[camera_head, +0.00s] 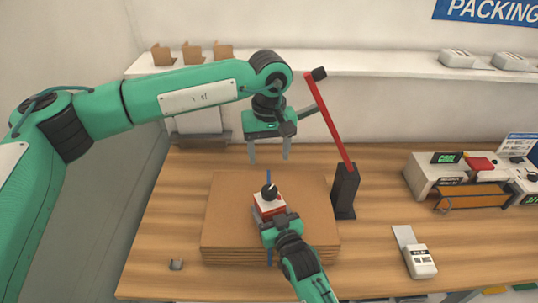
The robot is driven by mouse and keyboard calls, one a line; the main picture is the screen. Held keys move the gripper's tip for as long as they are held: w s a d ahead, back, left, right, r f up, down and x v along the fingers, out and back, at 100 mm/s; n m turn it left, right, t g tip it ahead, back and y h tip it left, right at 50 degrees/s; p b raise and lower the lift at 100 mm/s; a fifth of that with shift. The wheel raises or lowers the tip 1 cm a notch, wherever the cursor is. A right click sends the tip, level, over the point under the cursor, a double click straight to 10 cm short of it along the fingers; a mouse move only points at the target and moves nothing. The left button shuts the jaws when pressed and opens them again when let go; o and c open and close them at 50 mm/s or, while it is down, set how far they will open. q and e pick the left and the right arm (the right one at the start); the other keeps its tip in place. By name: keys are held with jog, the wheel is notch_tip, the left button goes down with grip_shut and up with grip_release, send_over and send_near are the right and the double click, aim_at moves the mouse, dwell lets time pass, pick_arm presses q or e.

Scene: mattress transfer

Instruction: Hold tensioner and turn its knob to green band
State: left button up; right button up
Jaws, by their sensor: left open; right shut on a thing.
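The tensioner (270,206) is a small red and white block on top of the stack of brown cardboard (225,215). A dark knob (269,191) sits on its top. A blue strap (269,177) runs over the stack under the tensioner. My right gripper (275,221) is shut on the tensioner from its near side and hides its lower part. My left gripper (269,152) is open and empty. It points down, above and behind the knob in the picture, apart from it. The green band cannot be made out at this size.
A black stand with a red lever (330,122) rises right of the stack. A handheld device (420,260) lies at the right front. A white station (450,175) stands at the right. A small grey piece (176,264) lies at the left front.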

jog(key=shift+r, duration=0.1)
jog(key=o, duration=1.6)
jog(key=shift+o, duration=0.2)
jog(key=shift+s, duration=0.15)
